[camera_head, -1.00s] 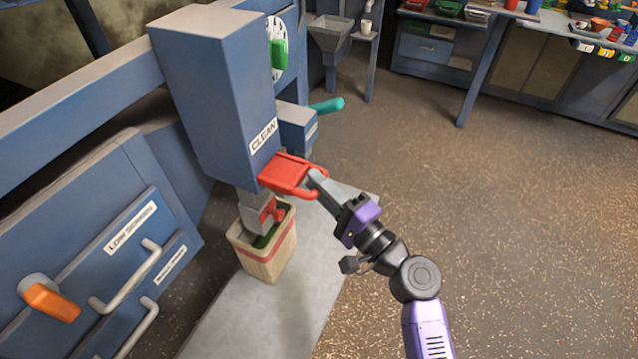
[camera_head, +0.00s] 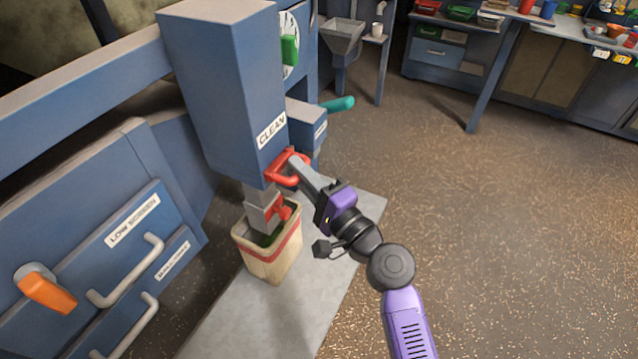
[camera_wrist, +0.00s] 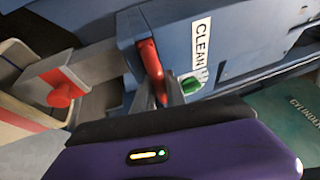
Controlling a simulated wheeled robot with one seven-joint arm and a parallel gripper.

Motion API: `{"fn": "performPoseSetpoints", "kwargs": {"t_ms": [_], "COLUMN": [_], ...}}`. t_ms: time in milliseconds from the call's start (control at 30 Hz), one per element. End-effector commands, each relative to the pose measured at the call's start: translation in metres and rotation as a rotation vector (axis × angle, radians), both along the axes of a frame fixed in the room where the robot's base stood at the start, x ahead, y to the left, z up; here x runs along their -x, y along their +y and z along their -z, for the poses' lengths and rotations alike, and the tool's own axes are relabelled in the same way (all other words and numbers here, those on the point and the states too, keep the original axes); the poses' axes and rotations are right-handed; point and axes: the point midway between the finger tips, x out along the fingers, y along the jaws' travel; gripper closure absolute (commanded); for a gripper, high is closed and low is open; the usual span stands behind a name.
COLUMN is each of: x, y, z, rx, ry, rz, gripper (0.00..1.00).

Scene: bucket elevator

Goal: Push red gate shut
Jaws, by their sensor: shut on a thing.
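The red gate (camera_head: 283,168) is a flat slide with a loop handle at the lower front of the blue box labelled CLEAN. Only a short part of it sticks out of the box. My gripper (camera_head: 297,170) is at the handle, with its fingers shut on it. In the wrist view the red gate (camera_wrist: 151,62) shows upright at the box face, and my gripper (camera_wrist: 160,92) has its grey fingers around its near end. How much of the gate is inside the box is hidden.
Below the box, a grey spout with a red clamp (camera_head: 284,210) opens over a cream bin (camera_head: 270,258) with a red band. Drawers with grey handles (camera_head: 128,272) stand at left. The floor at right is clear.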

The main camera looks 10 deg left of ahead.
Motion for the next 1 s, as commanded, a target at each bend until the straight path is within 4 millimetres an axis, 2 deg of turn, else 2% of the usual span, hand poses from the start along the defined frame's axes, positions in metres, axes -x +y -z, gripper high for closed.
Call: {"fn": "performPoseSetpoints", "kwargs": {"t_ms": [300,333,433,1000], "x": [-0.0018,-0.0018,-0.0015,-0.0007], "y": [0.0047,0.0048,0.0050,0.0038], "z": [0.0017,0.0016,0.0015,0.0014], "rx": [0.003,0.003,0.002,0.001], "ry": [0.003,0.003,0.002,0.001], "rz": [0.001,0.001,0.000,0.000], "gripper": [1.00,0.82,0.62,0.62]}}
